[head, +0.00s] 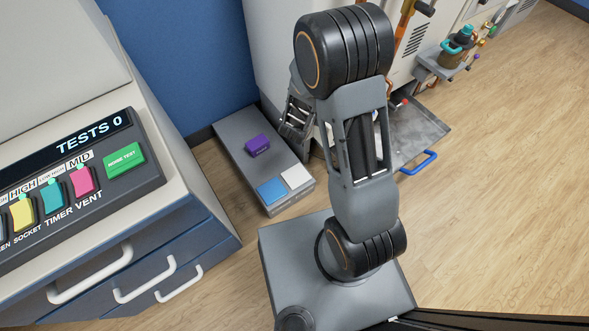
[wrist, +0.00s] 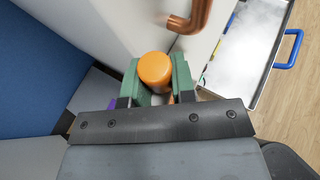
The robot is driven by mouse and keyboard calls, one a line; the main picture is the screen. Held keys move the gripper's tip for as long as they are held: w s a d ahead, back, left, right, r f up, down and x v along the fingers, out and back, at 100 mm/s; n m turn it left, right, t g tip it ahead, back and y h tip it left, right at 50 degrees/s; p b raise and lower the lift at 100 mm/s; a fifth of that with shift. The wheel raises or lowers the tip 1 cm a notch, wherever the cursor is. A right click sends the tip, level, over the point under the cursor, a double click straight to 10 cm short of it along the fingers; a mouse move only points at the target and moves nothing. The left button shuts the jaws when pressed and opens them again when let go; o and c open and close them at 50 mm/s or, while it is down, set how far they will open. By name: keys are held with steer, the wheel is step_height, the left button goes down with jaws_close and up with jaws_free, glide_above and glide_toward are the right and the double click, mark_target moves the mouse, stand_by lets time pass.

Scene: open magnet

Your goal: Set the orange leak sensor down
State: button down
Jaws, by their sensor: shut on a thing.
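The orange leak sensor (wrist: 155,69) shows in the wrist view as a rounded orange top between the two green fingers of my gripper (wrist: 156,82). My gripper is shut on it. In the head view, the gripper's grey body shows behind my arm, beside the pale cabinet and above the far end of a low grey platform (head: 230,133). My arm hides the fingertips and the sensor there. I cannot tell how high the sensor is above the surface below.
A purple block (head: 257,145), a blue pad (head: 271,190) and a white pad (head: 296,176) are on the platform. A copper pipe (wrist: 188,22) is close to the gripper. A metal tray (head: 415,135) with a blue handle is to the right. A control console (head: 75,180) stands left.

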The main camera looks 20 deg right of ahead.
steer(key=s+d+f+m+g+h+p, duration=0.1)
steer(key=s+d+f+m+g+h, duration=0.5)
steer(key=s+d+m+g, duration=0.55)
steer(key=s+a+f+m+g+y+p, duration=0.1)
steer(key=s+f+m+g+y, duration=0.6)
steer(key=s+m+g+y, duration=0.55)
steer(key=w+a+f+m+t+y+p, duration=0.1)
steer(key=w+a+f+m+t+y, duration=0.2)
steer(key=m+y, duration=0.35)
steer(key=w+a+f+m+t+y, duration=0.2)
steer(key=a+m+y, duration=0.35)
steer(key=m, duration=0.25)
steer(key=w+d+f+m+t+y+p, duration=0.1)
steer(key=w+d+f+m+t+y, duration=0.2)
steer(key=w+m+t, duration=0.9)
steer(key=shift+w+a+f+m+t+h+b, duration=0.2)
steer(key=shift+w+a+f+t+b, duration=0.5)
steer(key=shift+a+f, duration=1.4)
steer(key=shift+w+a+f+m+t+h+b, duration=0.2)
steer(key=shift+w+a+f+b, duration=0.85)
steer(key=shift+a+f, duration=0.95)
steer(key=shift+w+a+f+m+t+h+b, duration=0.2)
steer(key=shift+w+a+f+t+b, duration=0.3)
steer(key=shift+a+f+b, duration=1.45)
